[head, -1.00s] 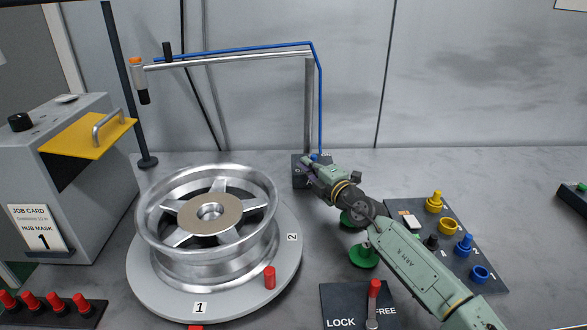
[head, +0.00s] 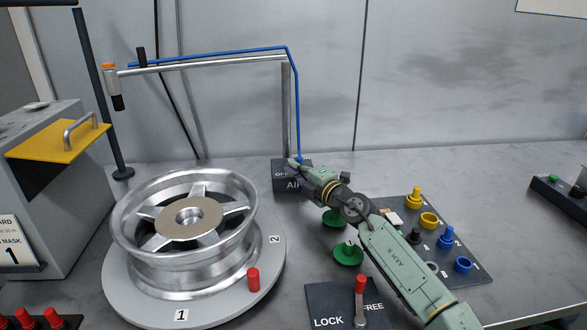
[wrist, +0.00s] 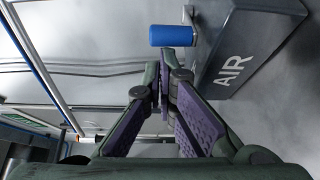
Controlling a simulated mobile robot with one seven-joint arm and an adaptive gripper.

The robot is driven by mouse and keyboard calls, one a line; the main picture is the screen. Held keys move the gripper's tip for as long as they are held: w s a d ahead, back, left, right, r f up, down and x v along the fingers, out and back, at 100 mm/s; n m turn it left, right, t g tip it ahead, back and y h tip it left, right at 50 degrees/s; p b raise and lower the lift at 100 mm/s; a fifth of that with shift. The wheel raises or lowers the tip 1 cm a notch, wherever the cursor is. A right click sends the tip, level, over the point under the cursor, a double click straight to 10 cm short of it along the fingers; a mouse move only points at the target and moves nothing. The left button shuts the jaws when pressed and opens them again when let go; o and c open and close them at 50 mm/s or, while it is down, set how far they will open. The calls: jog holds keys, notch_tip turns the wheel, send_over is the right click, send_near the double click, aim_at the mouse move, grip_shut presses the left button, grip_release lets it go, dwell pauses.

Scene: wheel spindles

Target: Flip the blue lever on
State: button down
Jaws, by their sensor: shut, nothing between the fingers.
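The blue lever, a blue cylindrical handle (wrist: 172,36) on a metal arm, stands out beside the dark AIR box (wrist: 245,50) in the wrist view. In the head view the AIR box (head: 280,184) stands at the back of the bench, partly covered by my gripper (head: 295,164); the lever is hard to tell there. My gripper also shows in the wrist view (wrist: 163,78), its purple-padded fingers shut and empty. The fingertips are close to the blue handle; I cannot tell whether they touch it.
A wheel (head: 185,230) lies on a round turntable (head: 265,270) to the left. A LOCK/FREE plate (head: 325,310) with a red lever is at front. A blue hose (head: 297,110) rises behind.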

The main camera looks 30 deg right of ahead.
jog(key=s, duration=1.2)
jog(key=shift+d, duration=0.1)
jog(key=shift+w, duration=0.1)
